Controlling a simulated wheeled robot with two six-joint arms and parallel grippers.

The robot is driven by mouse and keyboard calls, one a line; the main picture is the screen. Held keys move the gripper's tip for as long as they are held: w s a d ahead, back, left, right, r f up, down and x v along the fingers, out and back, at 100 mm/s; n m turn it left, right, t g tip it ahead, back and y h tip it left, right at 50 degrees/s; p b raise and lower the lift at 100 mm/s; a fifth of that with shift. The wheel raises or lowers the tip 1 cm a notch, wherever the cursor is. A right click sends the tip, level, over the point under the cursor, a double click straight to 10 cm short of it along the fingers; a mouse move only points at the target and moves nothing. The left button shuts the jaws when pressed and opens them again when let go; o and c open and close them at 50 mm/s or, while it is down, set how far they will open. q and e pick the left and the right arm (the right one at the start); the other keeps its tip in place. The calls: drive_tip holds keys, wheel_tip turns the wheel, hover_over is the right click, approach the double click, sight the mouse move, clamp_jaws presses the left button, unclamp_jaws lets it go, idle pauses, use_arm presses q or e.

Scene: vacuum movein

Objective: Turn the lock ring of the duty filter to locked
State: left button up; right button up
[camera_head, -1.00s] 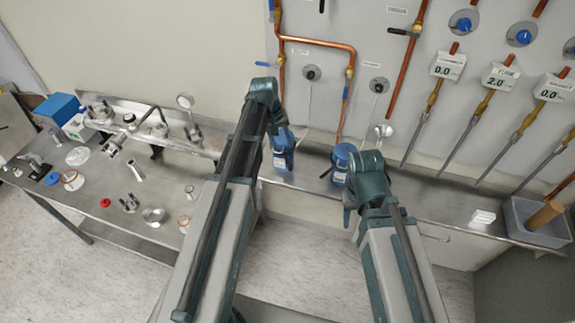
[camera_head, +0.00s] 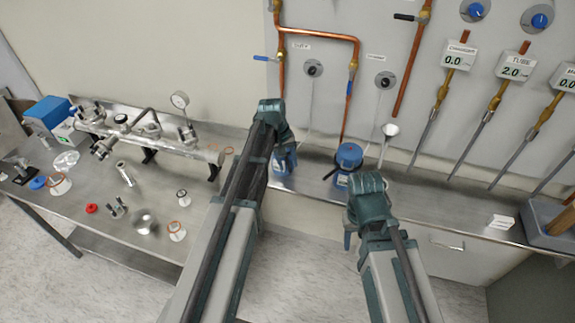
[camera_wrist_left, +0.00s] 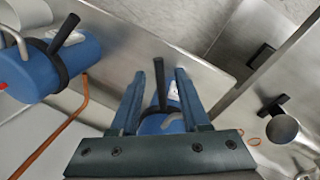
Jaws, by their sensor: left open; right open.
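Two blue filter canisters stand on the steel ledge: the left one (camera_head: 280,164) is partly hidden by my left gripper, and the right one (camera_head: 349,157) is in clear view. I cannot read which is the duty filter. Each has a black lever on a black ring in the left wrist view. There, my left gripper (camera_wrist_left: 155,82) is open, with a blue canister (camera_wrist_left: 152,124) and its upright black lever (camera_wrist_left: 159,82) seen between its fingers. Whether they touch is unclear. The other canister (camera_wrist_left: 85,52) is to the left. My right gripper (camera_head: 348,236) is open and empty, below the right canister.
A wall panel (camera_head: 335,100) with copper pipes and gauges rises behind the ledge. A steel bench (camera_head: 100,215) at left holds a metal manifold (camera_head: 150,143) and several small parts. A white block (camera_head: 501,221) and a grey bin (camera_head: 540,240) are at right.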

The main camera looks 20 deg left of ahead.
use_arm(q)
clamp_jaws()
idle(1.4)
